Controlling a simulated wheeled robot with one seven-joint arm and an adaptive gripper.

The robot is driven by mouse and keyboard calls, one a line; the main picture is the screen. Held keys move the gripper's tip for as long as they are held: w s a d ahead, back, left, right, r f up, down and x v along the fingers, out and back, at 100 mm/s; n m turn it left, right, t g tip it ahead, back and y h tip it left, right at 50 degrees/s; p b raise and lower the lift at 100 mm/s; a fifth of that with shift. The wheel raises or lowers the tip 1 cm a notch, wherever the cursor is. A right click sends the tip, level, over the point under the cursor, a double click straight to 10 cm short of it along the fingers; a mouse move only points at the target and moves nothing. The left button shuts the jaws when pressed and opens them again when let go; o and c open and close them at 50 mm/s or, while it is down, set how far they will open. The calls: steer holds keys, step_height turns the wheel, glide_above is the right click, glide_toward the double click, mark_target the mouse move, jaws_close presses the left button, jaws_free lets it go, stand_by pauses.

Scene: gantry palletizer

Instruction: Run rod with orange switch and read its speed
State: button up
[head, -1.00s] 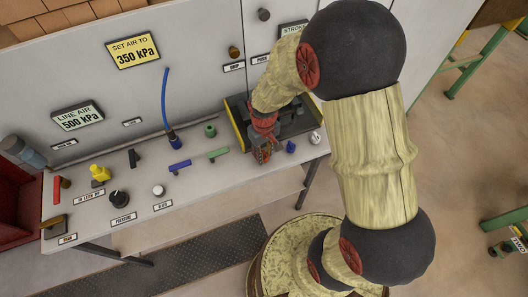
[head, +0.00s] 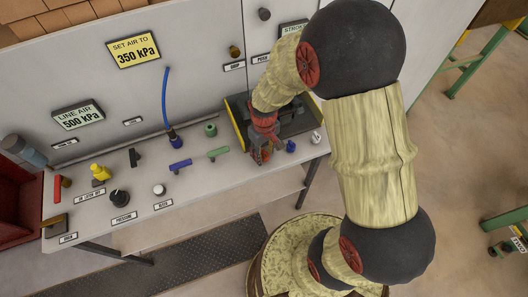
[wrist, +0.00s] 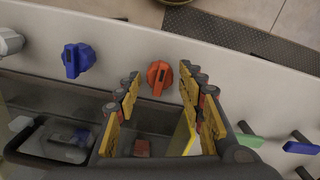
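The orange switch (wrist: 159,77) is a round knob with a raised bar, on the pale bench top in the wrist view. My gripper (wrist: 160,82) is open, with its yellow-padded fingers on either side of the switch in that view. I cannot tell whether they touch it. In the head view my gripper (head: 264,154) is low over the right part of the bench and mostly hides the switch. A "STROKE" sign (head: 293,29) on the wall is partly covered by my arm. I cannot make out the rod or a speed reading.
A blue knob (wrist: 78,60) sits left of the orange switch in the wrist view, with a white knob (wrist: 10,42) farther left. Green (head: 218,153) and blue (head: 180,166) levers stand left of my gripper in the head view. A dark tray (wrist: 60,140) lies nearby.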

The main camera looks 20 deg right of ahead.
mark_target(264, 154)
steer(key=shift+o, duration=0.2)
step_height(264, 154, up, 12)
stand_by(0.6)
stand_by(0.4)
steer(key=s+r+m+t+b, duration=0.3)
steer(key=s+r+t+b, duration=0.2)
steer(key=s+r, duration=0.7)
steer(key=s+b, duration=0.2)
steer(key=shift+s+r+t+b, duration=0.15)
steer(key=shift+s+t+b, duration=0.1)
steer(key=shift+t+b, duration=0.05)
steer(key=shift+d, duration=0.1)
stand_by(2.5)
